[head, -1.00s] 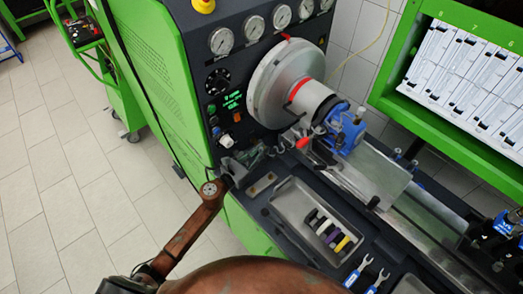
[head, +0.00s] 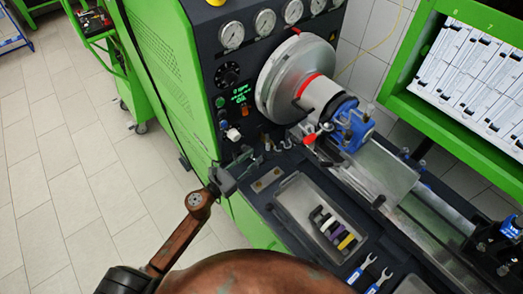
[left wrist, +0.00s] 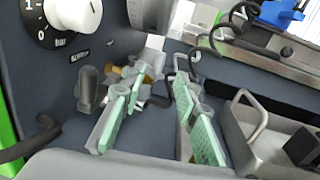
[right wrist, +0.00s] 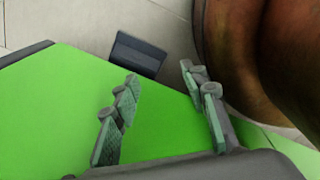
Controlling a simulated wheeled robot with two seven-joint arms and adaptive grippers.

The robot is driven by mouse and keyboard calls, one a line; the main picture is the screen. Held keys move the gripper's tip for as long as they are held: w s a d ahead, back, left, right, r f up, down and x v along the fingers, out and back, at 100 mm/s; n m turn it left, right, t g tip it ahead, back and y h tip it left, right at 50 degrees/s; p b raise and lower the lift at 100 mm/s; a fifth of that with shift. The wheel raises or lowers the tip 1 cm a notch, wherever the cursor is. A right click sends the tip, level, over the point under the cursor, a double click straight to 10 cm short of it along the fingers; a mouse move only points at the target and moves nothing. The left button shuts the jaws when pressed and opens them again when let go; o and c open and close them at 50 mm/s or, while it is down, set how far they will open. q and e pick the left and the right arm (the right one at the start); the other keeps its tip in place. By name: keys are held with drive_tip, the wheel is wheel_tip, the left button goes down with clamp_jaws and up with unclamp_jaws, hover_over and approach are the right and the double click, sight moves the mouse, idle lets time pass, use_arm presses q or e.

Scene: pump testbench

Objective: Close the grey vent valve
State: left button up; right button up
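In the left wrist view a grey upright handle (left wrist: 88,88) stands on the dark panel, just left of the fingers. A grey fitting with a brass part (left wrist: 150,72) lies beyond and partly behind the left finger. I cannot tell for certain which of these is the vent valve, or its position. My left gripper (left wrist: 158,112) is open, its green-padded fingers wide apart with nothing seen held. In the head view my left gripper (head: 222,180) is at the bench's front corner, below the control panel. My right gripper (right wrist: 165,108) is open and empty over a green surface.
A white-and-black dial (left wrist: 72,12) sits above the handle. Black hoses (left wrist: 232,30) curve behind the fingers. A grey tray (head: 290,205) with several coloured parts lies right of my left gripper. A large metal drum (head: 285,80) stands behind.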

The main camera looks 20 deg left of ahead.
sight(268, 140)
use_arm(q)
drive_tip(key=shift+v, duration=1.55)
drive_tip(key=shift+c, duration=0.3)
